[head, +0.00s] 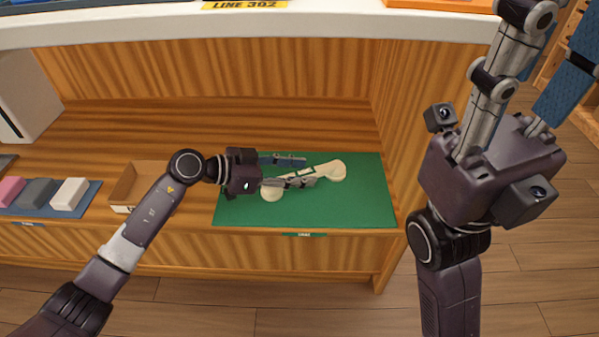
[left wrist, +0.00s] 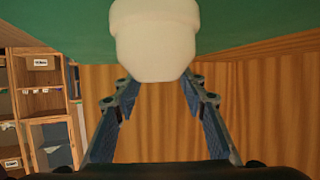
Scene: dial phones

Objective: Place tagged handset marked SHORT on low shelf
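A cream handset (head: 330,171) lies slantwise on a green mat (head: 365,205) on the low shelf. No tag or the word SHORT can be read on it. My left gripper (head: 297,171) is over the mat at the handset, its two fingers apart. In the left wrist view, the handset's rounded end (left wrist: 155,45) is at the top middle, beyond the spread fingertips, with no finger closed on it. Part of the handset is hidden behind the lower finger in the head view. My right gripper (head: 548,65) is raised at the right, fingers apart and empty, its tips cut off.
An open cardboard box (head: 122,190) stands left of the mat. A blue mat (head: 90,203) holds pink, grey and white blocks. The white counter (head: 330,27) with a yellow LINE 302 label overhangs the shelf. A wooden side wall (head: 425,100) bounds it at right.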

